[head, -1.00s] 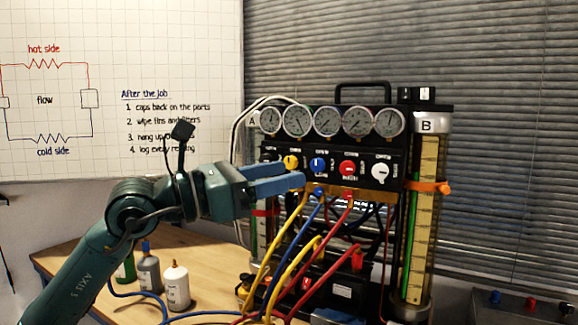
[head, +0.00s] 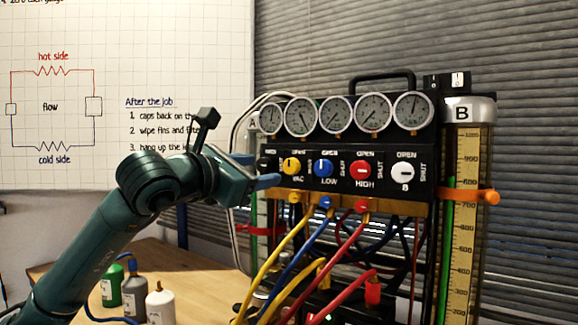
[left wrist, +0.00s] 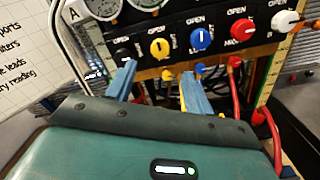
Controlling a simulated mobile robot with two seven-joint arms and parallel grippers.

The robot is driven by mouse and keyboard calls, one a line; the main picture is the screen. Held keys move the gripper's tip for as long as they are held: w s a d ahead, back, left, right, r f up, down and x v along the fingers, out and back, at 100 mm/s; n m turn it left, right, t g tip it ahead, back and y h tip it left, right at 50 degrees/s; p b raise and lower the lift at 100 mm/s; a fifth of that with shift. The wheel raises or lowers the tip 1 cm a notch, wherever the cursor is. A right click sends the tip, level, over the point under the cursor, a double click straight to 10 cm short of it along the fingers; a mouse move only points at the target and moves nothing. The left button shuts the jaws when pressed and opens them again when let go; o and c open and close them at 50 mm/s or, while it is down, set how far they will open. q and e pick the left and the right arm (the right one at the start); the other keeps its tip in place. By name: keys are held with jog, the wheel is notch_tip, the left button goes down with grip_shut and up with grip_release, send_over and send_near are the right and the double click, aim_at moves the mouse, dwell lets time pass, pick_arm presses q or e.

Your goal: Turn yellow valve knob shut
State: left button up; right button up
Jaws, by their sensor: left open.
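The yellow valve knob (head: 291,167) sits on the black panel of the gauge rig, between a black knob and the blue knob (head: 323,168). My left gripper (head: 266,169) is open and empty, just left of the yellow knob in the head view. In the left wrist view its two blue fingers (left wrist: 158,72) point at the panel, one on either side below the knob. They look apart from the knob. My right gripper is not in view.
The red knob (head: 362,170) and white knob (head: 402,173) are further right. Gauges (head: 337,115) line the top. Yellow, blue and red hoses (head: 345,245) hang below the panel. Several bottles (head: 134,296) stand on the wooden table at lower left.

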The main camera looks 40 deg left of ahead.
aim_at(289, 167)
pick_arm(q)
jog(key=w+p, duration=0.1)
jog(key=w, duration=0.1)
jog(key=w+p, duration=0.2)
jog(key=w, duration=0.1)
jog(key=w+a+p, duration=0.1)
jog(key=w, duration=0.2)
jog(key=shift+a, duration=0.1)
jog(key=shift+w+p, duration=0.5)
jog(key=shift+p, duration=0.05)
jog(key=shift+w, duration=0.4)
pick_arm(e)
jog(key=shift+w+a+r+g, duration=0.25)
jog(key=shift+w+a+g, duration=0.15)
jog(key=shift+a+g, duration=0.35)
pick_arm(q)
jog(key=c, duration=1)
jog(key=shift+o, duration=0.2)
jog(key=shift+f, duration=0.1)
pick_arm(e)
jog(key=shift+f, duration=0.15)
